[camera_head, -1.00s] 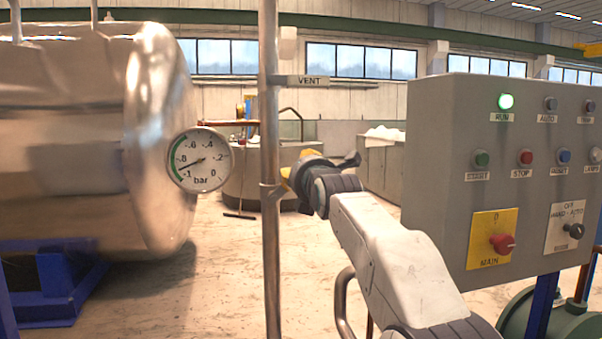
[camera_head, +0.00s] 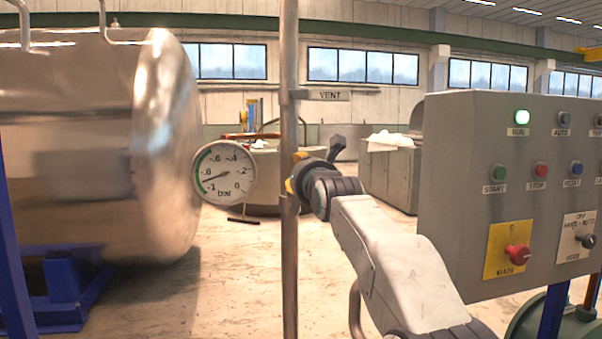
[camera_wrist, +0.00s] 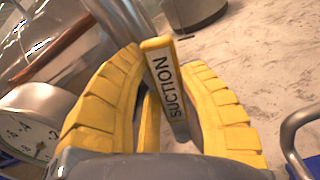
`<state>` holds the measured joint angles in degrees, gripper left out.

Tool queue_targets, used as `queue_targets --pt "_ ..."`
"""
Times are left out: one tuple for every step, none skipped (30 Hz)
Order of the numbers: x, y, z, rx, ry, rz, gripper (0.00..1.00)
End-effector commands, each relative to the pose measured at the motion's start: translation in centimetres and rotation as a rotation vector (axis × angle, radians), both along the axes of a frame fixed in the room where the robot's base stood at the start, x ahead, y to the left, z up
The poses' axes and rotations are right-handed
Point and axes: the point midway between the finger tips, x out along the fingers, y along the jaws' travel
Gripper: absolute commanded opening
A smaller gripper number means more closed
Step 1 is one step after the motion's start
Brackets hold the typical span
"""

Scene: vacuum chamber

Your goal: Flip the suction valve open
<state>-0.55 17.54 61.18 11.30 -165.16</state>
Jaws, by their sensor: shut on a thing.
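The suction valve's handle (camera_wrist: 168,88), a flat yellow-edged piece lettered SUCTION, stands between my fingers in the wrist view. My gripper (camera_wrist: 160,62) has ribbed yellow fingers, shut on this handle from both sides. In the head view my gripper (camera_head: 294,184) is at the upright metal pipe (camera_head: 290,250), below the VENT tag (camera_head: 328,95). There the handle is hidden or too small to make out. The valve body is not clearly visible in either view, so I cannot tell how far it is turned.
A round bar gauge (camera_head: 224,173) is left of the pipe, before a large steel tank (camera_head: 80,150). A grey control panel (camera_head: 465,150) with a lit green lamp stands close on the right of my arm. A curved metal tube (camera_wrist: 296,135) is at the wrist view's right.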

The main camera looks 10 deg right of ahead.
Motion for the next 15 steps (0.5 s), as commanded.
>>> queue_targets --pt "-0.04 -0.06 0.2 -0.006 -0.005 -0.001 0.0" --pt "-0.04 -0.06 0.2 -0.008 -0.005 -0.001 0.0" --pt "-0.04 -0.06 0.2 -0.011 -0.005 -0.001 0.0" --pt "-0.04 -0.06 0.2 -0.012 -0.005 -0.001 0.0" --pt "-0.04 -0.06 0.2 -0.012 -0.005 -0.001 0.0" --pt "-0.05 -0.06 0.2 -0.013 -0.005 -0.001 0.0" --pt "-0.04 -0.06 0.2 -0.013 -0.005 -0.001 0.0" --pt "-0.04 -0.06 0.19 -0.013 -0.005 -0.001 0.0" --pt "-0.04 -0.06 0.19 -0.013 -0.005 -0.001 0.0" --pt "-0.04 -0.06 0.19 -0.012 -0.005 -0.001 0.0" --pt "-0.04 -0.07 0.19 -0.012 -0.005 -0.001 0.0" --pt "-0.04 -0.07 0.19 -0.012 -0.005 -0.001 0.0" --pt "-0.04 -0.07 0.19 -0.012 -0.005 -0.001 0.0" --pt "-0.04 -0.07 0.19 -0.012 -0.005 -0.001 0.0" --pt "-0.04 -0.07 0.19 -0.012 -0.005 -0.001 0.4"
